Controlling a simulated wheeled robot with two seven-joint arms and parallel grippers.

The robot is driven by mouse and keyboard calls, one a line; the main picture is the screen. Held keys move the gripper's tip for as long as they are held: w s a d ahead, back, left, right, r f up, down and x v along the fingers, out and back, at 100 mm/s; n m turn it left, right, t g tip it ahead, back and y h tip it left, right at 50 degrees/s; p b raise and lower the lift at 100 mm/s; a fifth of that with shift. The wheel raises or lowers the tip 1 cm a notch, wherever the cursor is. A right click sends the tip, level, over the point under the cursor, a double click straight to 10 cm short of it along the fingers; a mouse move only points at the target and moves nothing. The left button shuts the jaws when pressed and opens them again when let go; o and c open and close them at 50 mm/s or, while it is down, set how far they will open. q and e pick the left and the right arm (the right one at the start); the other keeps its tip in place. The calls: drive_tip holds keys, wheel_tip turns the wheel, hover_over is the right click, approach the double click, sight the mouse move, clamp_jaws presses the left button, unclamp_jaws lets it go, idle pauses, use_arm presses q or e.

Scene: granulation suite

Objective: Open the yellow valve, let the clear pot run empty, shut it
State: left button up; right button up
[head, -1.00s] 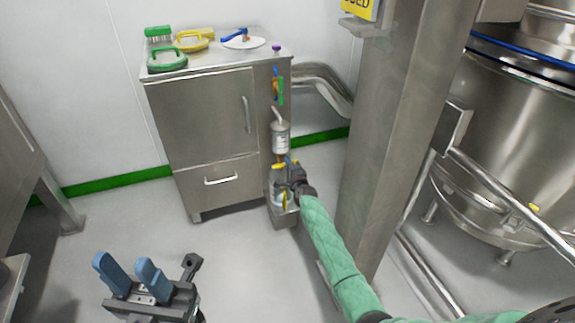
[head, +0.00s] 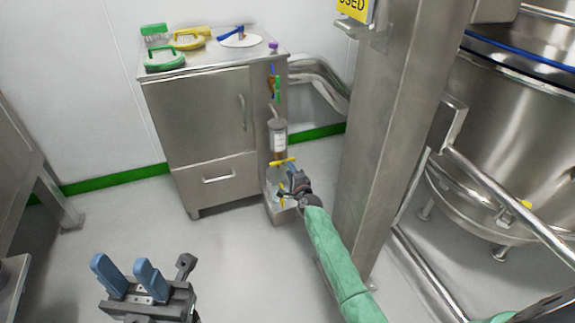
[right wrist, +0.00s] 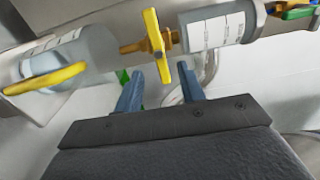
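The yellow valve (head: 284,161) is a bar handle on a brass body below the clear pot (head: 279,138). In the right wrist view the yellow handle (right wrist: 157,46) lies crosswise to the pipe line, beside the labelled clear pot (right wrist: 213,28). Whether the pot holds liquid I cannot tell. My right gripper (head: 287,183) is open just below the valve; its fingertips (right wrist: 160,82) are apart, with the handle's lower end seen between them, not clamped. A jug with a yellow grip (right wrist: 45,78) sits under the valve, partly hidden by my gripper in the head view. My left gripper (head: 125,271) is open and empty.
Green and blue levers (head: 276,88) sit higher on the same line. A steel column (head: 395,150) and a large vessel (head: 510,140) stand to the right. The floor in front is clear.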

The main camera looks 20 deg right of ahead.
drive_tip(key=shift+s, duration=0.85)
